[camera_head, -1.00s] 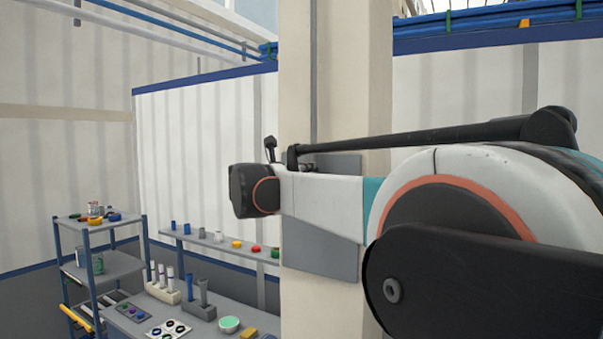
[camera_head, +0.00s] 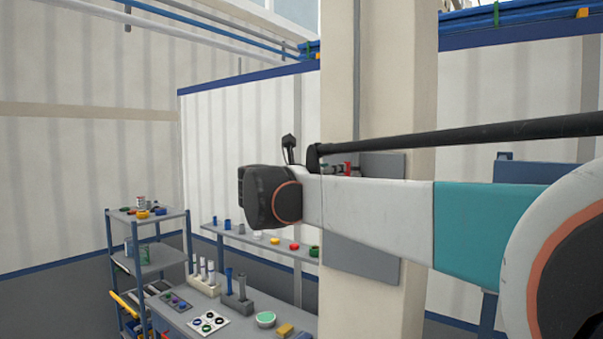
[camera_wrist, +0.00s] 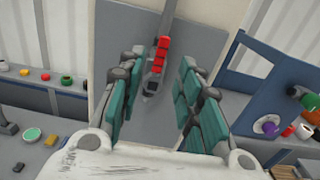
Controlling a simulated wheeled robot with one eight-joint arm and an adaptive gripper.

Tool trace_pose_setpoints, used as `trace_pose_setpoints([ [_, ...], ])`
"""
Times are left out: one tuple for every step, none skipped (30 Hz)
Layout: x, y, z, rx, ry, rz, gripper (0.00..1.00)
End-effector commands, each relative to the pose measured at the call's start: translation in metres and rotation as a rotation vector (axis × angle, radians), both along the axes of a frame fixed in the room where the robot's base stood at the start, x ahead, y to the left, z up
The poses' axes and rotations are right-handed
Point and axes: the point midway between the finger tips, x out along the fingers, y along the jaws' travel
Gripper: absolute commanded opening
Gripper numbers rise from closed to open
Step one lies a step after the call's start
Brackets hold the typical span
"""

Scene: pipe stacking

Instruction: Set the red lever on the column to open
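The red lever (camera_wrist: 161,57) shows in the wrist view. It has a ribbed red grip and a dark grey base, and is mounted on a grey panel (camera_wrist: 198,45). My gripper (camera_wrist: 161,72) is open, with teal-padded fingers on either side of the lever in the picture. Nothing is held, and I cannot tell how far the fingertips are from the lever. In the head view a small red part (camera_head: 347,168) shows behind my arm, against the panel (camera_head: 360,262) on the beige column (camera_head: 390,70). My arm hides most of it, and the fingers are hidden there.
In the head view, a workbench (camera_head: 185,319) with tubes and small parts stands left of the column, below a narrow shelf (camera_head: 262,246). A blue-framed cart (camera_head: 148,258) stands farther left. In the wrist view, a blue frame (camera_wrist: 232,80) stands close right of the panel.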

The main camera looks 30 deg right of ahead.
Motion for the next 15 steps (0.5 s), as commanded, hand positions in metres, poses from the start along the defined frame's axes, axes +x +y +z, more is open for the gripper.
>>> trace_pose_setpoints([
  [-0.003,0.008,0.000,0.000,0.000,0.001,0.33],
  [-0.004,0.012,0.000,0.000,0.000,0.002,0.33],
  [-0.006,0.017,0.000,0.000,0.000,0.002,0.33],
  [-0.008,0.019,0.000,0.000,0.000,0.001,0.33],
  [-0.009,0.022,0.000,0.000,0.000,0.000,0.33],
  [-0.010,0.024,0.000,0.000,0.000,0.000,0.33],
  [-0.011,0.026,0.000,0.000,0.000,0.001,0.33],
  [-0.012,0.027,0.000,0.000,0.000,0.001,0.33],
  [-0.012,0.028,0.000,0.000,0.000,0.001,0.33],
  [-0.013,0.029,0.000,0.000,0.000,0.000,0.33],
  [-0.013,0.029,0.000,0.000,0.000,0.000,0.33],
  [-0.013,0.029,0.000,0.000,0.000,0.000,0.33],
  [-0.013,0.029,0.000,0.000,0.000,0.000,0.33],
  [-0.014,0.029,0.000,0.000,0.000,-0.001,0.33],
  [-0.014,0.029,0.000,0.000,0.000,-0.001,0.33],
])
